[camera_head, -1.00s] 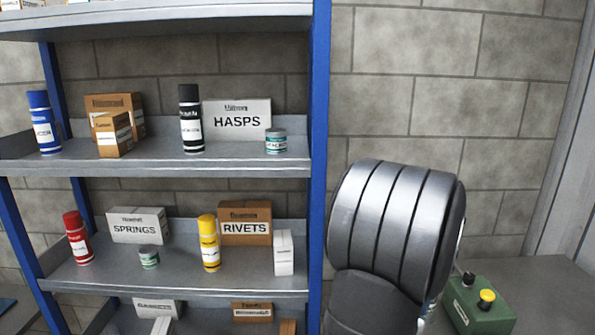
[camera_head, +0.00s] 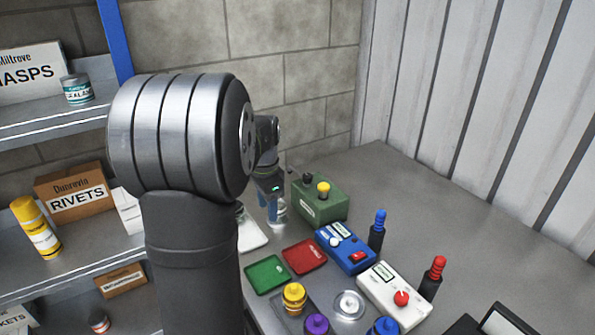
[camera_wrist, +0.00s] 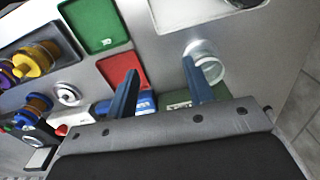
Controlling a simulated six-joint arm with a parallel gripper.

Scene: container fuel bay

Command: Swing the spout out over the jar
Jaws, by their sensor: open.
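A clear jar (camera_wrist: 210,66) stands on the grey bench beside the right finger of my gripper in the wrist view. In the head view the jar (camera_head: 278,211) shows small beneath my gripper (camera_head: 269,200), partly hidden by its fingers. My gripper is also in the wrist view (camera_wrist: 158,64), with its two blue fingers spread apart and nothing between them. I cannot make out a spout for certain in either view; my own arm and fingers cover part of this area.
A red tray (camera_head: 305,256), a green tray (camera_head: 267,274), a blue switch box (camera_head: 345,250) and a white box (camera_head: 394,289) lie nearer. Yellow-lidded (camera_head: 294,297) and purple-lidded (camera_head: 316,324) containers stand in front.

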